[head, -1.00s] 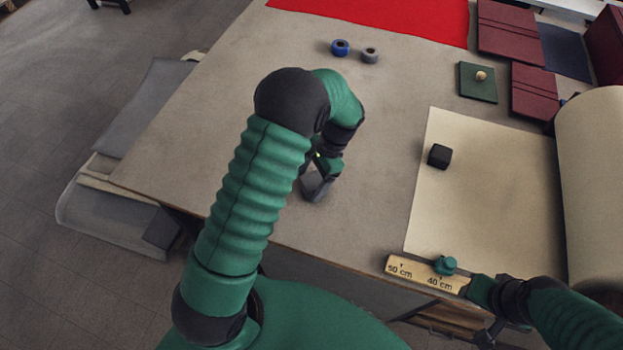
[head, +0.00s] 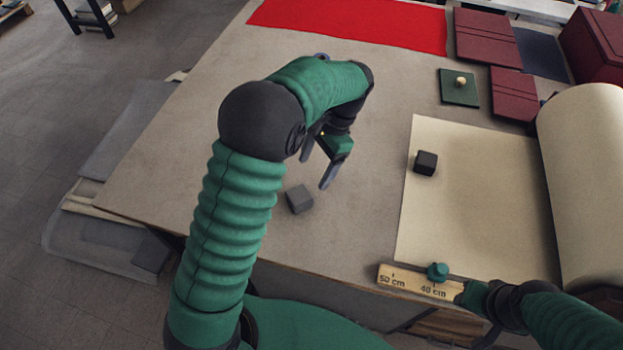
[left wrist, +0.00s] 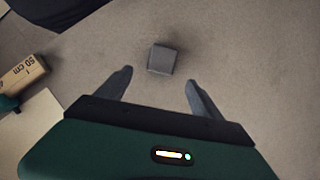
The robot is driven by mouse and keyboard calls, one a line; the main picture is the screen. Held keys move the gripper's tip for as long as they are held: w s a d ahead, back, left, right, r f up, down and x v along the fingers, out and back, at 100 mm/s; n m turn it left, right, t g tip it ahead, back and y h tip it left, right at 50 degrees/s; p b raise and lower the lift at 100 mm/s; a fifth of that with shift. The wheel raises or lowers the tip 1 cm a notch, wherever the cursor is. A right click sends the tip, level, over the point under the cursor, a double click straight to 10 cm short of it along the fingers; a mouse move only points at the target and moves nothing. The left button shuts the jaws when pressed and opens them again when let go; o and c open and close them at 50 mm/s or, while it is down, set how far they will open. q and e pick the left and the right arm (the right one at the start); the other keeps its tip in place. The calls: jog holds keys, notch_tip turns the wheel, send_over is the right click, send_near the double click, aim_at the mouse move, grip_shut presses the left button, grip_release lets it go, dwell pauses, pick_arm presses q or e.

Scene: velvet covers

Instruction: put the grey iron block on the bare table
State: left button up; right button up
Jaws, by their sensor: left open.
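The grey iron block (head: 300,199) rests on the bare brown-grey table (head: 200,165), left of the cream sheet. It also shows in the left wrist view (left wrist: 161,59), beyond the fingertips and roughly centred between them. My left gripper (head: 316,170) is open and empty above the table, close to the block but apart from it. Its two spread fingers also show in the left wrist view (left wrist: 158,82). My right arm comes in at the lower right. Its gripper (head: 468,294) is by the end of the ruler, and its fingers cannot be made out.
A black block (head: 426,163) sits on the cream sheet (head: 480,200), beside a large cream roll (head: 588,190). A wooden ruler (head: 400,281) with a green knob (head: 437,271) lies at the front edge. Red cloth (head: 350,22), dark red covers (head: 488,37) and a green pad (head: 459,92) lie behind.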

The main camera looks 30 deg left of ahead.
pick_arm(q)
jog(key=s+d+f+n+t+h, duration=0.1)
jog(key=s+d+n+t, duration=0.1)
jog(key=s, duration=0.4)
jog(key=s+d+f+n+t+h, duration=0.1)
jog(key=s+d+f+n+t, duration=0.1)
jog(key=s+n+t, duration=0.2)
jog(key=shift+s+d, duration=0.3)
jog(key=shift+s, duration=1.2)
